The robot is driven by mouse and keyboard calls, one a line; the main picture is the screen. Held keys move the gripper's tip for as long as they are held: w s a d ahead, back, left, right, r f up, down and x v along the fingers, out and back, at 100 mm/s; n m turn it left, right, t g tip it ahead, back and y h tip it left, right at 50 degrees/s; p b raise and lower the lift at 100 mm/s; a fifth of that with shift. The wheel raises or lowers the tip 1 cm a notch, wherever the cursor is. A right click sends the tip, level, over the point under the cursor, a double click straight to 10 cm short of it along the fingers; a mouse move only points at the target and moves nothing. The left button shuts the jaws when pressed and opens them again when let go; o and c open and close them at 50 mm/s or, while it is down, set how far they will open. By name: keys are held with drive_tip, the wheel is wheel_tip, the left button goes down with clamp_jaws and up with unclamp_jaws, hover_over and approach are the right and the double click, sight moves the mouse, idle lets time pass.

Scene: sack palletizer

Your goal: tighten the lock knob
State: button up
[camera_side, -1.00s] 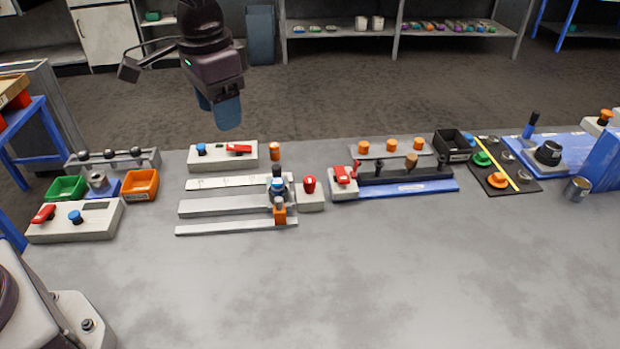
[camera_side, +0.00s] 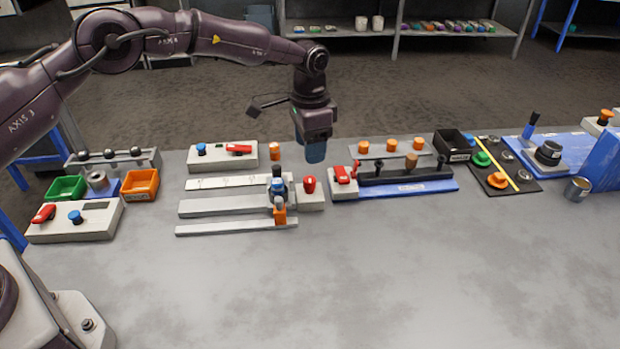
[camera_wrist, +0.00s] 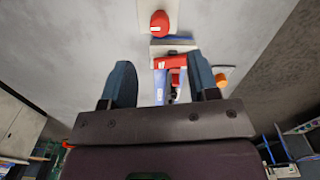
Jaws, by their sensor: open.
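A round red knob (camera_side: 309,184) stands on a small grey block at the right end of the grey rails. In the wrist view it shows as a red dome (camera_wrist: 160,22) beyond the fingertips. An orange knob (camera_side: 280,214) and a blue-topped black part (camera_side: 279,186) sit on the rail carriage just left of it. No label marks which one is the lock knob. My gripper (camera_side: 314,153) points down above the table, behind the red knob and apart from it. In the wrist view its blue fingers (camera_wrist: 160,70) are spread, with nothing held between them.
Right of the red knob is a grey block with a red lever (camera_side: 343,174), beside a blue plate (camera_side: 400,190) with black posts. An orange cylinder (camera_side: 275,151) stands left of my gripper. A black bin (camera_side: 453,145) is farther right. The front of the table is clear.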

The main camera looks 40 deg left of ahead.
sight(310, 179)
wheel_tip(310, 179, down, 9)
drive_tip(key=shift+f, duration=0.1)
idle(0.3)
drive_tip(key=c, duration=0.9)
